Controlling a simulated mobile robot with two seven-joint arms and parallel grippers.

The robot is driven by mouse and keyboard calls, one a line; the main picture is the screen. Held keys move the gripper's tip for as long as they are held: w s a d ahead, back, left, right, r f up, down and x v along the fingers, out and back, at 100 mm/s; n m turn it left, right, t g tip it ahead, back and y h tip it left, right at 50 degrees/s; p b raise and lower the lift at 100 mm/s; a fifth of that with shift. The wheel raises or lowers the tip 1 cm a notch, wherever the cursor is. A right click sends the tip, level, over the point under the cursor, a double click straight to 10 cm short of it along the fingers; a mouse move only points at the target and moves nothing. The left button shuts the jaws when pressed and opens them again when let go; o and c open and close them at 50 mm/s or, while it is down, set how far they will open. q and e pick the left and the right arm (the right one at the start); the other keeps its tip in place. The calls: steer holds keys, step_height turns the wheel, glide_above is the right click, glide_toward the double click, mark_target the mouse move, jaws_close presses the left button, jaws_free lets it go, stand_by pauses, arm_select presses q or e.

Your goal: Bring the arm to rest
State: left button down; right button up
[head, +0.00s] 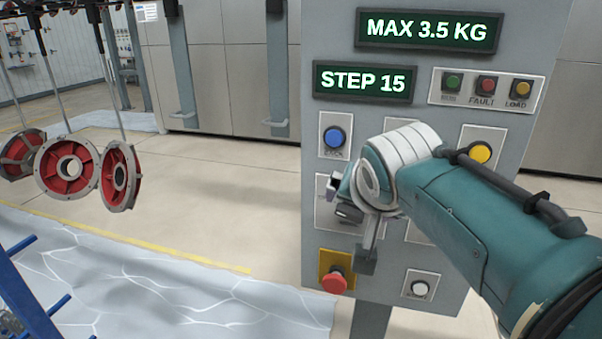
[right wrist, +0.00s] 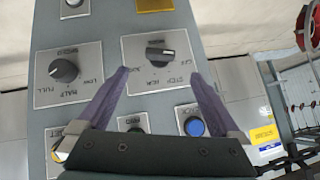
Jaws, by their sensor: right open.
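My right gripper (head: 345,200) is in front of the grey control panel (head: 330,60), over its left middle part. My teal right arm hides part of the panel. In the right wrist view the gripper (right wrist: 158,72) is open, with its two fingers apart and nothing between them. The fingertips point toward a black rotary switch (right wrist: 160,54) on a plate. I cannot tell whether they touch the plate. My left gripper is not in view.
The panel has a blue button (head: 334,136), a yellow button (head: 480,154), a red emergency knob (head: 334,283) and a white button (head: 419,288). Its displays read MAX 3.5 KG and STEP 15. Red wheel-like parts (head: 67,167) hang at left. A blue rack (head: 25,295) stands lower left.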

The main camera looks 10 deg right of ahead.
steer(key=s+d+f+n+g, duration=0.1)
steer(key=s+d+f, duration=0.2)
steer(key=s, duration=0.5)
steer(key=s+d+f+n+g, duration=0.1)
steer(key=s+d+f+g, duration=0.2)
steer(key=s, duration=0.4)
steer(key=s+a+r+n+g+y, duration=0.1)
steer(key=s+r+n, duration=0.15)
steer(key=s, duration=0.75)
steer(key=s+a+r+n+g+y, duration=0.1)
steer(key=s+r+n, duration=0.15)
steer(key=s, duration=0.85)
step_height(320, 180, up, 16)
steer(key=w+p, duration=0.1)
steer(key=p, duration=1.5)
steer(key=shift+d+f+n, duration=0.25)
steer(key=shift+n, duration=0.05)
